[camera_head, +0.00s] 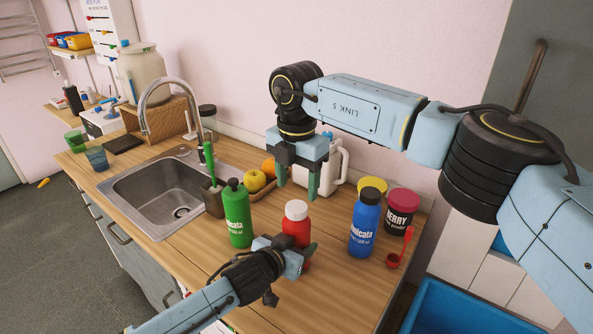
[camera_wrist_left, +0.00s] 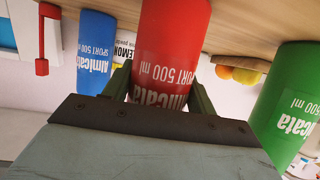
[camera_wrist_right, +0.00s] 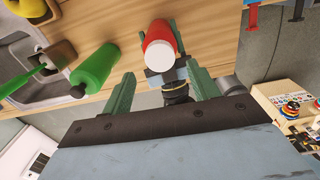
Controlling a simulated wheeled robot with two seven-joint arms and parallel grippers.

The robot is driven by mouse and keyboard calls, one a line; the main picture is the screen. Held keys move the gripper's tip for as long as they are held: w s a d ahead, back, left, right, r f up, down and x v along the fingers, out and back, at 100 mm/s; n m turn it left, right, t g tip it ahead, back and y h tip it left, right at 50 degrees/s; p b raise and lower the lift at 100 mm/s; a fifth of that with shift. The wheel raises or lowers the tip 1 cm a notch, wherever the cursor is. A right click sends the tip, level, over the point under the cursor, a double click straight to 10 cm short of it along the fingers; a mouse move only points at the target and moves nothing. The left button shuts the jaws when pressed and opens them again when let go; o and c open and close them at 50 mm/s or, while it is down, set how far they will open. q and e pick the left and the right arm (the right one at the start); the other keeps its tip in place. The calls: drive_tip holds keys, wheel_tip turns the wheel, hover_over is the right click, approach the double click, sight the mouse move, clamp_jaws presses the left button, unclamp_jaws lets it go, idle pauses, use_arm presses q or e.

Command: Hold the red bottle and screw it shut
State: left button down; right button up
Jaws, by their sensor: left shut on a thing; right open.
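The red bottle (camera_head: 296,228) with a white cap (camera_head: 296,210) stands upright on the wooden counter. My left gripper (camera_head: 298,256) is shut around its body from the front; the red bottle (camera_wrist_left: 172,50) fills the space between the fingers in the left wrist view. My right gripper (camera_head: 298,178) is open and empty, pointing down above and behind the bottle. In the right wrist view the white cap (camera_wrist_right: 160,59) shows beyond and between the open fingers (camera_wrist_right: 160,90), apart from them. Whether the cap is tight cannot be told.
A green bottle (camera_head: 237,215) stands left of the red one, a blue bottle (camera_head: 364,225) right. A fruit tray (camera_head: 262,194), a white jug (camera_head: 331,166) and the sink (camera_head: 160,195) lie behind and left.

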sight(296, 206)
drive_tip(key=n, duration=0.5)
drive_tip(key=shift+r+n, duration=0.35)
drive_tip(key=shift+n, duration=0.05)
drive_tip(key=n, duration=0.5)
drive_tip(key=shift+r, duration=0.25)
drive_tip(key=n, duration=0.5)
drive_tip(key=shift+r+n, duration=0.3)
drive_tip(key=shift+n, duration=0.1)
drive_tip(key=n, duration=0.6)
drive_tip(key=shift+r, duration=0.35)
drive_tip(key=shift+f, duration=4.05)
